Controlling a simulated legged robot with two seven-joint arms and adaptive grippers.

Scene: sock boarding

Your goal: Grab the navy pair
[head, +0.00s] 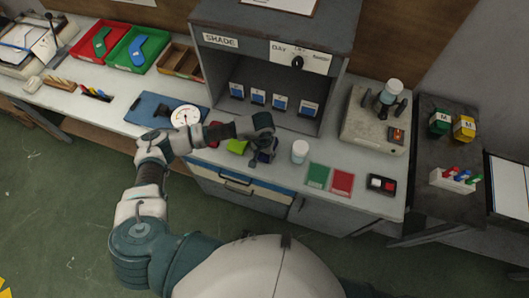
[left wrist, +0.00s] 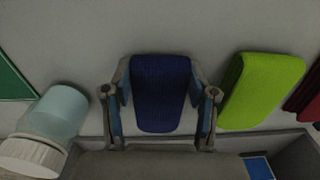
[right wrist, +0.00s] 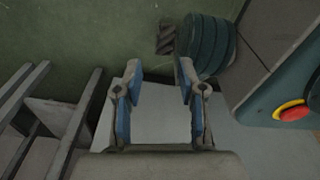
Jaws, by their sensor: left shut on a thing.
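The navy pair (left wrist: 161,92) is a folded dark blue bundle on the grey bench top. In the left wrist view it lies between the two fingers of my left gripper (left wrist: 160,110), which is shut on it. In the head view, my left gripper (head: 262,156) points down at the bench front and mostly hides the navy pair. A lime green pair (head: 237,147) lies just beside it, and also shows in the left wrist view (left wrist: 262,90). My right gripper (right wrist: 158,78) is open and empty, over the floor away from the bench.
A white-capped jar (head: 300,151) stands close to the right of my left gripper. A dark red bundle (head: 213,143) lies left of the green pair. Green (head: 317,176) and red (head: 342,182) cards lie farther right. The shade cabinet (head: 268,60) rises behind.

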